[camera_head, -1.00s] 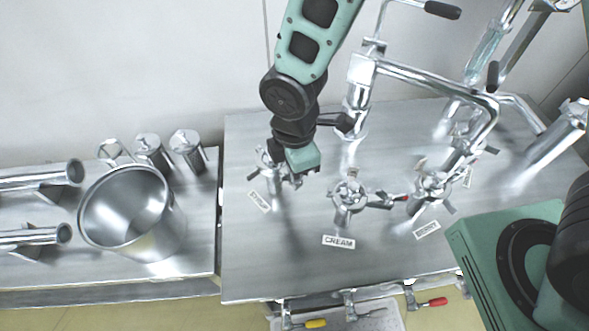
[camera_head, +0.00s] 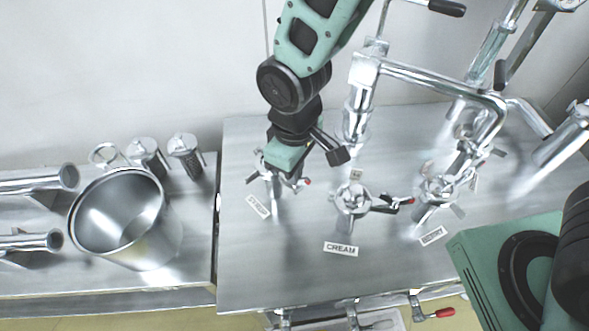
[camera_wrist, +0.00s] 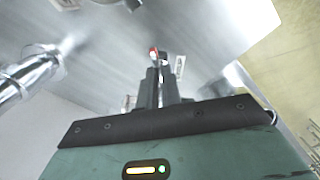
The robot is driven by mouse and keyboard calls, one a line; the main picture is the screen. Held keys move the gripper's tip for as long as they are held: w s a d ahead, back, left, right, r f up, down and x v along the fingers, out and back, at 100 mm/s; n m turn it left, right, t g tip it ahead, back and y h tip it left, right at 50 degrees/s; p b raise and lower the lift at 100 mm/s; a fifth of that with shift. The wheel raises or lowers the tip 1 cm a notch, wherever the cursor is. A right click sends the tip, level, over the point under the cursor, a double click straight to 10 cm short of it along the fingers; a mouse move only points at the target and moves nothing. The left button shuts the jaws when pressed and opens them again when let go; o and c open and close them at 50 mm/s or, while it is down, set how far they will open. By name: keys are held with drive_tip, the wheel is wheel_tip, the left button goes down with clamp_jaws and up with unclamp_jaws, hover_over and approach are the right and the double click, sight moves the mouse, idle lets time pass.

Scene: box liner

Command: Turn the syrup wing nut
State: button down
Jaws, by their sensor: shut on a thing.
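The syrup fitting (camera_head: 271,181) is a shiny metal piece with arms, behind the left label (camera_head: 257,206) on the steel table. A red-tipped lever (camera_head: 306,181) sticks out to its right. My gripper (camera_head: 283,160) is right over this fitting, and its body hides the fitting's top and the fingertips in the head view. In the wrist view my gripper's dark fingers (camera_wrist: 160,86) are close together, with a small red tip (camera_wrist: 153,51) just beyond them. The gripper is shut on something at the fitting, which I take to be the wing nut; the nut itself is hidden.
A similar fitting (camera_head: 353,199) stands behind the CREAM label (camera_head: 340,249), and another (camera_head: 437,190) farther right. Bent metal pipes (camera_head: 430,80) rise behind them. A large steel pot (camera_head: 125,220) stands on the left bench. The table front (camera_head: 285,275) is bare.

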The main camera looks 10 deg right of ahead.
drive_tip(key=shift+m, duration=1.4)
drive_tip(key=c, duration=1.6)
unclamp_jaws()
wheel_tip(320, 180, up, 18)
drive_tip(key=shift+f+b, duration=0.25)
drive_tip(key=shift+b, duration=1)
drive_tip(key=shift+y, duration=0.3)
drive_tip(key=s+d+f, duration=0.2)
drive_tip(key=s, duration=0.1)
drive_tip(key=s+d+f, duration=0.2)
drive_tip(key=s+d, duration=0.1)
drive_tip(key=s, duration=0.1)
drive_tip(key=s+d+f, duration=0.2)
drive_tip(key=s+d, duration=0.1)
drive_tip(key=s, duration=0.1)
drive_tip(key=shift+s+d+f, duration=0.15)
drive_tip(key=shift+d+f, duration=0.1)
drive_tip(key=shift+f, duration=0.15)
